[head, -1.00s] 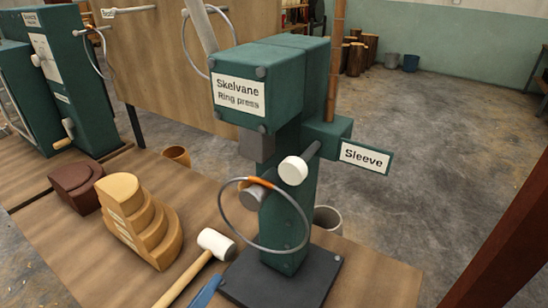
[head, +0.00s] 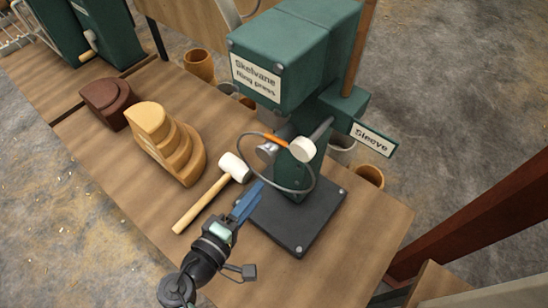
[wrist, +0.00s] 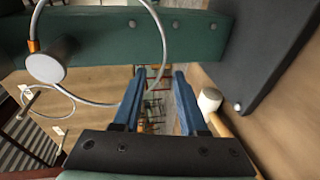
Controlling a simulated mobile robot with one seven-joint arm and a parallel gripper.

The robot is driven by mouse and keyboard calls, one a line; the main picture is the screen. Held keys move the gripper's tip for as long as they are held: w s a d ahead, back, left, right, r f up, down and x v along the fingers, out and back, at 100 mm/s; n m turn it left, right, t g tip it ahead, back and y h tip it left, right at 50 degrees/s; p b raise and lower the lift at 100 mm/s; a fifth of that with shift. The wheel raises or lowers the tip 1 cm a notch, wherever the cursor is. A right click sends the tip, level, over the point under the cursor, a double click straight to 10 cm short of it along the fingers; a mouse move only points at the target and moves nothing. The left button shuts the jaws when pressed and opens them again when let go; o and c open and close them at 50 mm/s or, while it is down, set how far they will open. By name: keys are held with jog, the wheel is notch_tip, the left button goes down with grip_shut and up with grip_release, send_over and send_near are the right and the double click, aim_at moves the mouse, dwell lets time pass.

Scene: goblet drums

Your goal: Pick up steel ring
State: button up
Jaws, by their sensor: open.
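The steel ring (head: 287,190) is a thin grey hoop with an orange band on its upper part. It hangs on a round grey peg (head: 266,152) on the front of the green ring press (head: 275,70). In the wrist view the ring (wrist: 167,40) crosses the upper left, with its orange band at the left beside the peg (wrist: 48,62). My gripper (head: 250,200) is in front of the press, left of and slightly below the ring in the head view. Its blue fingers (wrist: 160,85) are apart, with nothing held between them.
A white-headed mallet (head: 235,168) lies left of my gripper. The press's dark base plate (head: 310,225) is to its right. A stepped tan block (head: 165,145) and a brown block (head: 107,102) stand farther left. A white-ended bar (head: 302,149) juts out near the ring.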

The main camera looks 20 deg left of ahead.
aim_at(265, 180)
jog(key=shift+a+f+p+x, duration=0.1)
jog(key=shift+p+x, duration=0.2)
jog(key=shift+x, duration=1.2)
jog(key=shift+a+f+p+x, duration=0.15)
jog(key=shift+p+x, duration=0.15)
jog(key=shift+x, duration=1.25)
grip_shut()
